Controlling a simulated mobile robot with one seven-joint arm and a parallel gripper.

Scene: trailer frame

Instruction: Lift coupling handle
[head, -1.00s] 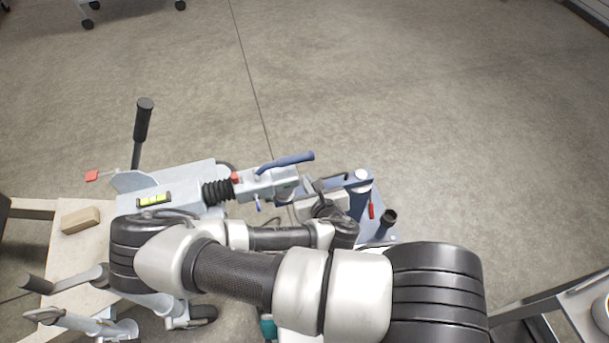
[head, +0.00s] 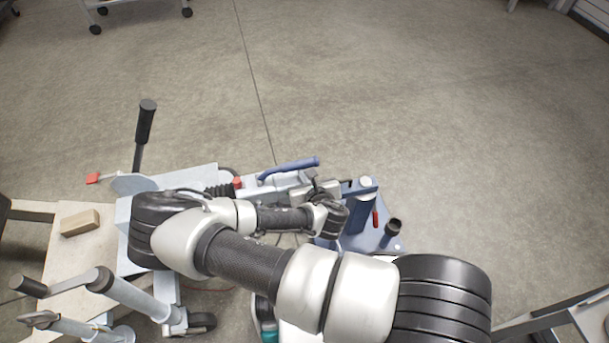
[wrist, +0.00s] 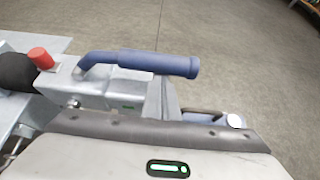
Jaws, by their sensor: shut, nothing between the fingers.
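The coupling handle (head: 290,166) is a blue lever on top of the grey coupling head, ahead of the black bellows. It lies nearly level, with its free end to the right; in the wrist view the handle (wrist: 140,62) runs across the upper middle. My gripper (wrist: 162,97) is shut and empty. Its fingertips are just below the free end of the handle, but whether they touch it I cannot tell. In the head view my gripper (head: 312,188) is beside the handle's right part, and my arm hides some of the coupling.
A red cap (wrist: 41,58) stands by the bellows. A blue jockey-wheel stand (head: 362,215) with a red lever is to the right. A black-gripped brake lever (head: 144,125) rises at left. A wooden block (head: 80,222) lies on the board.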

